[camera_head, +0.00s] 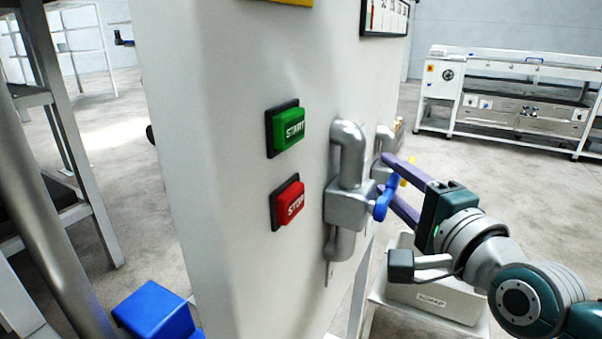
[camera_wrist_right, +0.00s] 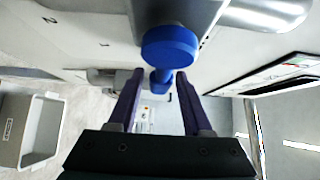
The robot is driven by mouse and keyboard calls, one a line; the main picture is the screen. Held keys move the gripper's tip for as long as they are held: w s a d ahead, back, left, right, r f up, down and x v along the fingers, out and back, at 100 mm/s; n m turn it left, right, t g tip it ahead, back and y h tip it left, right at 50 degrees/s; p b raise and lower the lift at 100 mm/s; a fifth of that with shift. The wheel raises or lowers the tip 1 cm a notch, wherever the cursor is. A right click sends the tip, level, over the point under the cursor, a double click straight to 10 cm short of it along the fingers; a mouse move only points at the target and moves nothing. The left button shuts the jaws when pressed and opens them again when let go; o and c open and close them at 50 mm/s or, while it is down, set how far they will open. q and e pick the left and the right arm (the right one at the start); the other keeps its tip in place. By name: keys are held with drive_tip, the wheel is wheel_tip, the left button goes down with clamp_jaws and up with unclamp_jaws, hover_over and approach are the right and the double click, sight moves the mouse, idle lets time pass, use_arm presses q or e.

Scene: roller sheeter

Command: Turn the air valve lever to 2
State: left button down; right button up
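The air valve (camera_head: 347,205) is a grey body with pipes on the side of a white machine panel. Its blue lever (camera_head: 382,203) sticks out to the right in the head view. My right gripper (camera_head: 387,177) reaches in from the right with two purple fingers, apart from each other, at the lever. In the right wrist view, the lever's round blue hub (camera_wrist_right: 170,46) is just beyond the fingertips, and its narrower blue part shows in the gap between the fingers (camera_wrist_right: 160,74). I cannot tell whether either finger touches it. My left gripper is not in view.
A green START button (camera_head: 290,129) and a red STOP button (camera_head: 289,202) sit left of the valve. A second fitting with a yellow part (camera_head: 408,171) is just behind the lever. A white SCRAP bin (camera_head: 432,301) stands below my right arm. A numeral 2 (camera_wrist_right: 50,20) shows on the panel.

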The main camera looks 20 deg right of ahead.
clamp_jaws()
idle(1.1)
